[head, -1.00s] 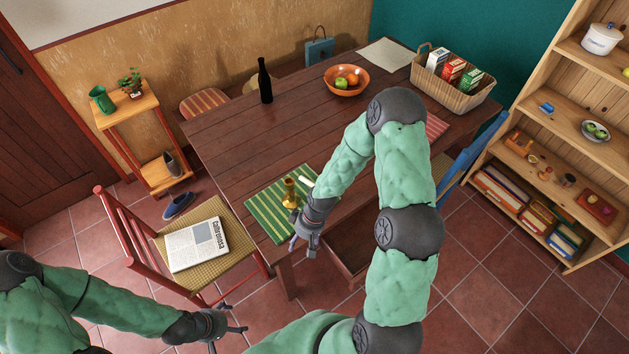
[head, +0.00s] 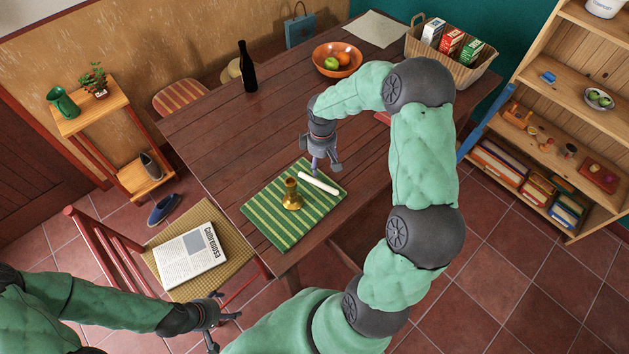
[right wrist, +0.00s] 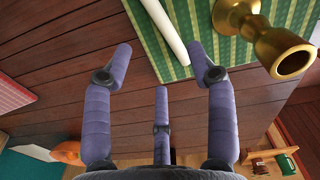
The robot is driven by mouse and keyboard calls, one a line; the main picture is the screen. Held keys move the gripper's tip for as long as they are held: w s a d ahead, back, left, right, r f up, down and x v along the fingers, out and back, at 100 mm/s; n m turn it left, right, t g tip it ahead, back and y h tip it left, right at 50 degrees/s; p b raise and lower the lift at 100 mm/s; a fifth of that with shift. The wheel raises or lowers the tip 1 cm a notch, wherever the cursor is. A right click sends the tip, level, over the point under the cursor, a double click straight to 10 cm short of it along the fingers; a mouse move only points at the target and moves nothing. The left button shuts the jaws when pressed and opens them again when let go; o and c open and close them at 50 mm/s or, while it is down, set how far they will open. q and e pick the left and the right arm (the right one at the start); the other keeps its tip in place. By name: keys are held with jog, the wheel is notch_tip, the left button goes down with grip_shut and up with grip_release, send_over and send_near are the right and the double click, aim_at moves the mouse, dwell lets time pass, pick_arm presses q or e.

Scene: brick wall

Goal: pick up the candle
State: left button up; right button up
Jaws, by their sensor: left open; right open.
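A white candle (head: 318,184) lies on its side on a green striped placemat (head: 275,228) on the wooden table. A brass candlestick (head: 292,194) stands upright beside it. In the right wrist view the candle (right wrist: 168,35) lies just beyond the fingertips, left of the candlestick (right wrist: 275,45). My right gripper (head: 322,166) is open and empty, above the table by the far edge of the placemat, close to the candle and apart from it. Its fingers also show spread in the right wrist view (right wrist: 163,70). My left gripper (head: 222,322) is open and empty, low beside the chair.
A dark bottle (head: 247,68), an orange fruit bowl (head: 322,58) and a basket with cartons (head: 480,75) stand further back on the table. A chair (head: 225,268) with a newspaper (head: 190,255) stands at the near left. The table's middle left is clear.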

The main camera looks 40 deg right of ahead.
jog(key=b, duration=0.1)
send_over(319, 181)
jog(key=f, duration=0.5)
jog(key=shift+s+d+f, duration=0.1)
jog(key=shift+s+d, duration=0.05)
jog(key=shift+s, duration=0.1)
jog(key=f, duration=0.1)
jog(key=f+b, duration=0.1)
jog(key=f, duration=0.3)
jog(key=shift+w+b, duration=0.25)
jog(key=shift+b, duration=0.1)
grip_shut()
